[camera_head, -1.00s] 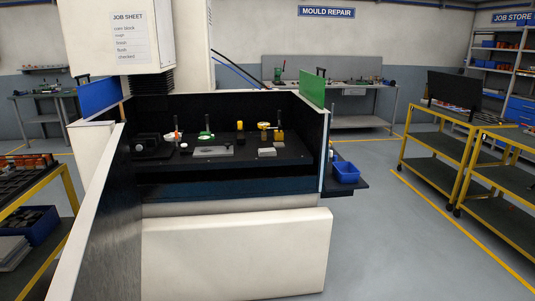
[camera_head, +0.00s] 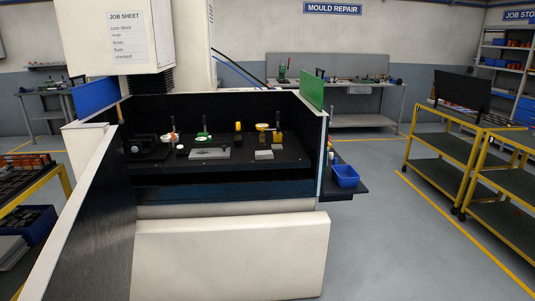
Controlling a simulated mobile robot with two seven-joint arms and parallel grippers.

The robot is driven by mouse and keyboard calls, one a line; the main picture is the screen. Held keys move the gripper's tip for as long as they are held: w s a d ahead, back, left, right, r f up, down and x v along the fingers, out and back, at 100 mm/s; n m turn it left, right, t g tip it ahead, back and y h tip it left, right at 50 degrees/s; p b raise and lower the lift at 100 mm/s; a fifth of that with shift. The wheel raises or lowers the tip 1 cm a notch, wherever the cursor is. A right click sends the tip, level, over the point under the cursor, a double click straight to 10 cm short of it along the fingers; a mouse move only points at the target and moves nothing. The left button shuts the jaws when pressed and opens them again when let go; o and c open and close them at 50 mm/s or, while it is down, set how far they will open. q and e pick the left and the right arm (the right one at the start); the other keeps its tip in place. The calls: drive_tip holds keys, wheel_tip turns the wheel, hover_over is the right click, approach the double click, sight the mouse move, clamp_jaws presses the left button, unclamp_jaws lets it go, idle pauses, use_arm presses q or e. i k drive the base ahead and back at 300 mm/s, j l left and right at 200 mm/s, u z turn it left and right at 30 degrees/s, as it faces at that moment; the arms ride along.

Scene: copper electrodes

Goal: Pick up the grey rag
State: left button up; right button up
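I cannot pick out the grey rag for certain. A small pale grey piece (camera_head: 264,154) lies on the dark table inside the machine, right of centre, but it looks more like a block than cloth. A flat grey plate (camera_head: 209,153) lies left of it on the same table. Neither of my grippers is in view.
The white machine (camera_head: 230,255) stands ahead with its work tank open at the front. A blue bin (camera_head: 344,175) sits on its right-hand shelf. Yellow-framed trolleys (camera_head: 440,180) stand right, another (camera_head: 55,195) left. Floor is free between the machine and the right trolleys.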

sight(259, 155)
drive_tip(key=i+l, duration=0.4)
drive_tip(key=i, duration=0.15)
drive_tip(key=i+l, duration=0.4)
drive_tip(key=i, duration=0.15)
drive_tip(key=i+l+z, duration=0.1)
drive_tip(key=i+l, duration=0.3)
drive_tip(key=i, duration=0.15)
drive_tip(key=i+l, duration=0.4)
drive_tip(key=i, duration=0.2)
